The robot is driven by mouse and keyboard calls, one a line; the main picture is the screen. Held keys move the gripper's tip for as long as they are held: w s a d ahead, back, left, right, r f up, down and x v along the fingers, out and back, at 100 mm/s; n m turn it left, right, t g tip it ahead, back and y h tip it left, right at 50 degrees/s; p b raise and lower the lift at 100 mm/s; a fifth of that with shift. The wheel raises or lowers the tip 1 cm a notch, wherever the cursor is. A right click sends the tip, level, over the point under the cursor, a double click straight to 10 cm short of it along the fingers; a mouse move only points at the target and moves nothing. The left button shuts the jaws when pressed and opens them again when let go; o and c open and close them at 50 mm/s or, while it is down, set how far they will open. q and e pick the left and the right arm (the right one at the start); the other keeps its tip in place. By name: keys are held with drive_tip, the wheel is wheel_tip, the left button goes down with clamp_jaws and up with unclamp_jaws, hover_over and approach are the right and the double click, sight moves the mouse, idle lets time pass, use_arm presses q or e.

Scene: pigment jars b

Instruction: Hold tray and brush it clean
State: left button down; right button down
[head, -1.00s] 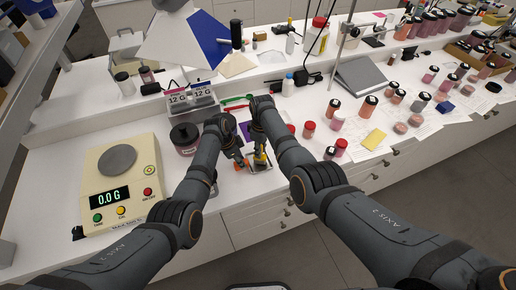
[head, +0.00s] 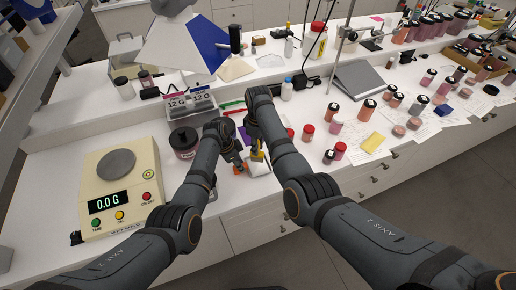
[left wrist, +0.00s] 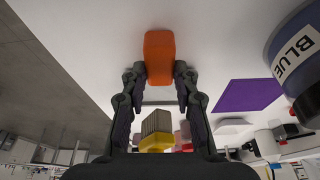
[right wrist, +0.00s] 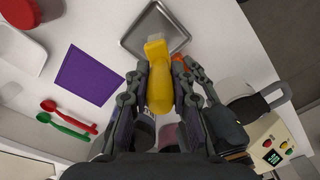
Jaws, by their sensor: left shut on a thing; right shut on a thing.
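My left gripper (left wrist: 160,75) is shut on an orange grip (left wrist: 160,50). In the right wrist view this grip (right wrist: 179,64) sits at the near edge of a square metal tray (right wrist: 183,32). My right gripper (right wrist: 160,88) is shut on the yellow handle of a brush (right wrist: 160,85). The brush's pale bristles lie over the tray's near left part; I cannot tell whether they touch it. In the head view the left gripper (head: 236,166) is left of the tray and the right gripper (head: 256,154) is above it.
A purple sheet (right wrist: 88,75) lies beside the tray, with red and green spoons (right wrist: 68,118) near it. A dark-lidded jar (head: 184,142) and the scale (head: 118,180) stand to the left. Red-lidded jars (head: 308,130) stand to the right. The counter's front edge is close.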

use_arm(q)
drive_tip(key=shift+a+f, duration=0.1)
drive_tip(key=c, duration=1.5)
unclamp_jaws()
drive_tip(key=o, duration=0.6)
drive_tip(key=shift+w, duration=0.1)
drive_tip(key=shift+c, duration=0.2)
use_arm(e)
drive_tip(key=shift+w+f, duration=0.1)
drive_tip(key=shift+w, duration=0.05)
use_arm(q)
drive_tip(key=v, duration=1.2)
